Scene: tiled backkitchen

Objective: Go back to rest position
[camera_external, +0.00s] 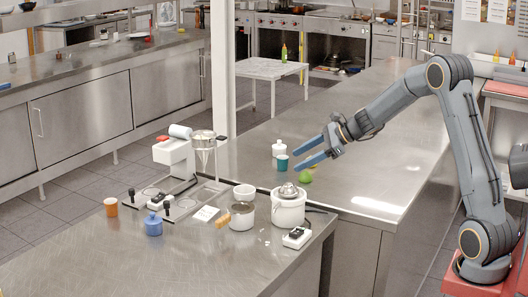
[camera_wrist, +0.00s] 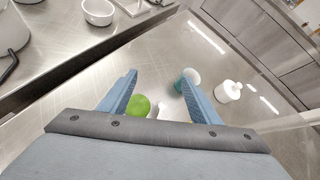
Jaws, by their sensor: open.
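My gripper (camera_external: 294,160) is open and empty, held above the steel counter (camera_external: 375,165) with its two blue fingers pointing left. In the wrist view the gripper (camera_wrist: 159,77) shows its fingers spread apart with bare counter between the tips. A green round object (camera_external: 304,176) lies on the counter below the fingers; in the wrist view it (camera_wrist: 139,106) shows beside the left finger. A teal cup (camera_external: 282,163) stands near the fingertips; in the wrist view it (camera_wrist: 191,75) is partly hidden by the right finger. A white bottle (camera_external: 279,148) stands just behind the cup.
A white post (camera_external: 222,70) rises behind. The steel counter's far part is clear.

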